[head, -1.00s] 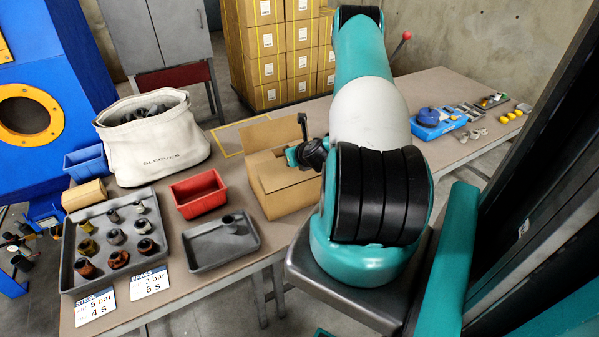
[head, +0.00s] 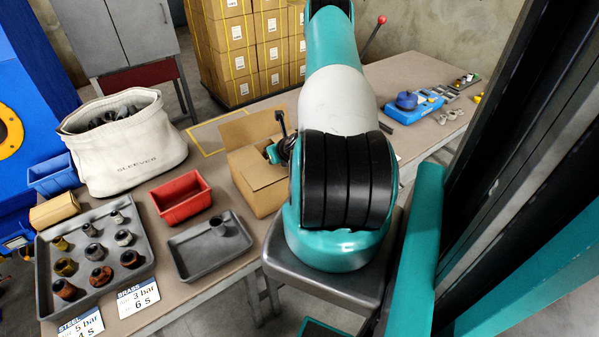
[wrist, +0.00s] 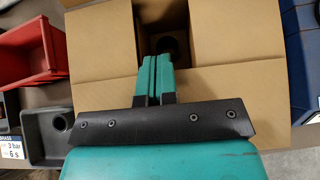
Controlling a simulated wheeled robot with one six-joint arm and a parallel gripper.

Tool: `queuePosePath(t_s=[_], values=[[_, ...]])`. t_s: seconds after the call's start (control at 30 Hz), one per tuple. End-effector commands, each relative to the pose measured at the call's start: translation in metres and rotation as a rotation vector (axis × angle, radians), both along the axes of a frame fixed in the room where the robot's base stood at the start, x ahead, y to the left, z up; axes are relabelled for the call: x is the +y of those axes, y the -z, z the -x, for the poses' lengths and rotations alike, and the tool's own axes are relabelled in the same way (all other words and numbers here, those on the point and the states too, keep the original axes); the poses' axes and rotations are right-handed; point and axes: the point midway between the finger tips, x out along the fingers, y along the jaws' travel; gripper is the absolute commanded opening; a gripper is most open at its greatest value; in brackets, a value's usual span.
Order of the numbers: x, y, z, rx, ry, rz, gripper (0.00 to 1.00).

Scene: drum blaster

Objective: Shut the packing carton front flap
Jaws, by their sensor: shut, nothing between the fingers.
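The packing carton (head: 262,190) stands on the table as an open brown box. One flap (head: 250,128) stands up at its far side. In the wrist view the carton (wrist: 220,105) fills the middle. Its left flap (wrist: 100,42) and right flap (wrist: 238,35) lie inward, with a gap between them showing a dark interior and a round dark item (wrist: 167,44). I cannot tell whether the near tan panel is the front flap or the front wall. My gripper (wrist: 153,62) is shut and empty over the carton's near side; its arm partly hides the carton in the head view.
A red bin (head: 182,197) and a grey tray (head: 208,250) stand left of the carton. A larger tray (head: 50,275) of fittings and a white sack (head: 130,150) lie farther left. A blue fixture (head: 412,106) is to the right.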

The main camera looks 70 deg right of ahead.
Motion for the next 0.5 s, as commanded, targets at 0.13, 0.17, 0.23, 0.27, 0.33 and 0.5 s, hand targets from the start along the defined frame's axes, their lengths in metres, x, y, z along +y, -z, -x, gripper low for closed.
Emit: queuePosePath(t_s=[0.13,0.17,0.23,0.27,0.33,0.5], values=[[-0.0009,0.0057,0.0000,0.000,-0.001,0.001,0.00],[-0.0010,0.0061,0.0001,0.001,-0.001,0.000,0.00],[-0.0012,0.0072,0.0001,0.001,-0.001,0.000,0.00],[-0.0012,0.0076,0.0001,0.001,-0.001,0.000,0.00],[-0.0013,0.0082,0.0002,0.003,-0.001,0.000,0.00],[-0.0011,0.0090,0.0002,0.004,-0.002,0.000,0.00]])
